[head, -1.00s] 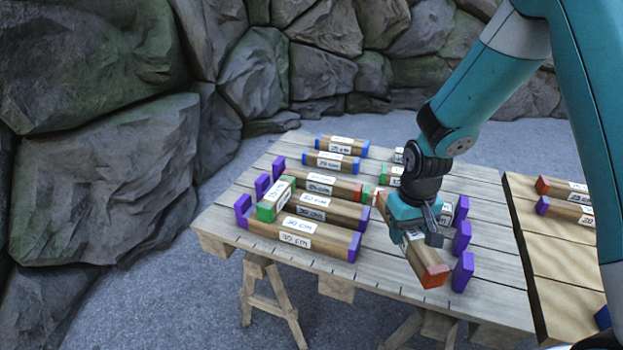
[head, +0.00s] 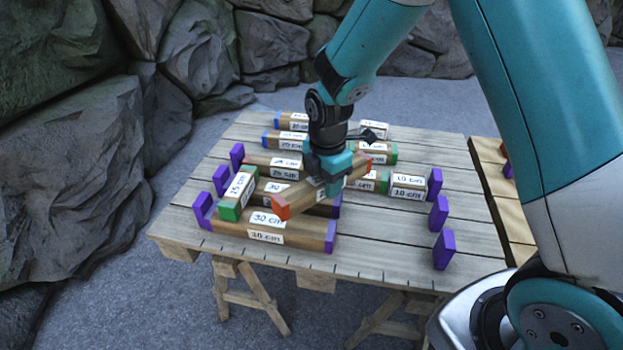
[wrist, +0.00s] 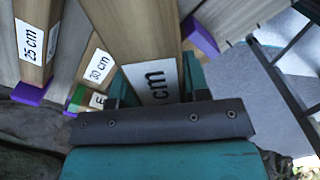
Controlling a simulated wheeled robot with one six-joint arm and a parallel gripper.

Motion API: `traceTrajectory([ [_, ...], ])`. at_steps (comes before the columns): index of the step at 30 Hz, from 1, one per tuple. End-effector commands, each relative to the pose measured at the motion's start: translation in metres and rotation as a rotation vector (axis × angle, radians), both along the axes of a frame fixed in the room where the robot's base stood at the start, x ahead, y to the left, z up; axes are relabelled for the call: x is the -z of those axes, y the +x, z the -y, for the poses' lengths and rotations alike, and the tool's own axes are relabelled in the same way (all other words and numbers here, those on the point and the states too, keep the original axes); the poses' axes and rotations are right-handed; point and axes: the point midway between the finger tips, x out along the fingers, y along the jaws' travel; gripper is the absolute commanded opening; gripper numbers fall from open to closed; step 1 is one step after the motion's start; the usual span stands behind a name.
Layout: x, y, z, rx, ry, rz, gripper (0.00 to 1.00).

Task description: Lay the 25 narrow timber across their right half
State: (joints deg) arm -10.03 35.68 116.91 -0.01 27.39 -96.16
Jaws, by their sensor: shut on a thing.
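My gripper (head: 328,168) is shut on an orange-ended narrow timber (head: 298,198). In the head view it hangs slantwise above the two purple-ended 30 cm timbers, and I cannot tell whether it touches them. The front 30 cm timber (head: 290,231) and the one behind it (head: 268,197) lie side by side. A green-ended 15 cm timber (head: 238,193) lies across their left half. In the wrist view the held timber (wrist: 130,35) runs between the jaws with part of its "cm" label showing. My gripper hides part of the rear 30 cm timber.
Purple stop blocks (head: 444,250) stand at the right and left of the bench (head: 385,265). More timbers lie behind, including a 25 cm row (head: 283,167) and a 10 cm piece (head: 407,187). The front right bench top is bare. A second table (head: 490,165) stands at right.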

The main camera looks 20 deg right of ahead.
Motion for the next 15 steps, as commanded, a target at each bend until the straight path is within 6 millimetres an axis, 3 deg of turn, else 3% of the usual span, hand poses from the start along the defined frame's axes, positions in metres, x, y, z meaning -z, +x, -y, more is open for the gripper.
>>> traceTrajectory([
  [3, -0.003, 0.004, -0.014, -0.304, 0.000, 0.001, 0.13],
  [6, -0.005, 0.006, -0.022, -0.496, 0.000, 0.000, 0.13],
  [10, -0.006, 0.007, -0.028, -0.647, 0.000, 0.000, 0.13],
  [15, -0.004, 0.008, -0.030, -0.703, 0.000, 0.000, 0.13],
])
